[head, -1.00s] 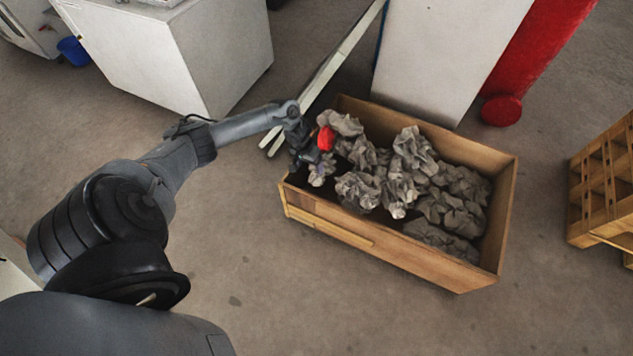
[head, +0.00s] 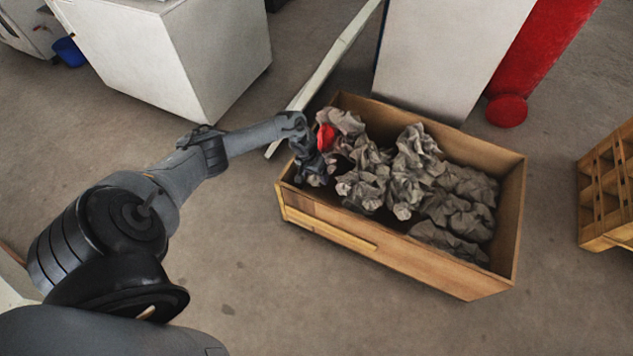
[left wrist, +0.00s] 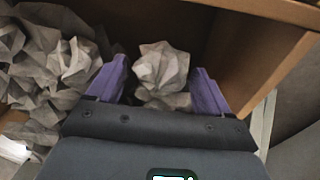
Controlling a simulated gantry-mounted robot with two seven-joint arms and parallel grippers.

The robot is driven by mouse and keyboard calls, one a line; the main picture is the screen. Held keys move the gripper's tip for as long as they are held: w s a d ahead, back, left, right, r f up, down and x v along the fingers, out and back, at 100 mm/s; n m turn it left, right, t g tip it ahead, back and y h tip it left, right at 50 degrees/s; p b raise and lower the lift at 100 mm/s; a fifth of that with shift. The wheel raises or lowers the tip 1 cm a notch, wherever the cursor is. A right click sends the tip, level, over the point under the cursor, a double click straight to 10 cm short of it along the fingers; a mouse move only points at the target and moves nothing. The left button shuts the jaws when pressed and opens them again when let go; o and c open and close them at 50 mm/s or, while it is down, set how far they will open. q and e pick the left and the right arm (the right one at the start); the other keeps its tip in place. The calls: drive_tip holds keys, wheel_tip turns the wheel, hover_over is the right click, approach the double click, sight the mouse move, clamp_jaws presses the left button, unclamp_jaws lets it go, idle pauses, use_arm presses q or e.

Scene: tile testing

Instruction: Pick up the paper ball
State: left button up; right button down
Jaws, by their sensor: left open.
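Several crumpled grey paper balls (head: 415,165) lie in an open wooden crate (head: 345,232). My left gripper (head: 318,172) is inside the crate's left end, low among the paper. In the left wrist view its two purple fingers (left wrist: 157,88) are apart, with one paper ball (left wrist: 160,70) between and just beyond them. I cannot tell whether the fingers touch it. In the head view the wrist and hand hide most of this ball. More paper balls (left wrist: 50,60) lie to the left in the wrist view. My right gripper is not in view.
The crate wall (left wrist: 255,50) stands close to the gripper's right in the wrist view. A red object (head: 326,137) shows at the hand. A white panel (head: 450,55) stands behind the crate, a wooden pallet (head: 608,190) at right. Floor in front is clear.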

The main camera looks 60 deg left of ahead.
use_arm(q)
drive_tip(key=shift+f, duration=0.65)
drive_tip(key=shift+c, duration=0.5)
drive_tip(key=c, duration=0.7)
drive_tip(key=shift+r, duration=0.15)
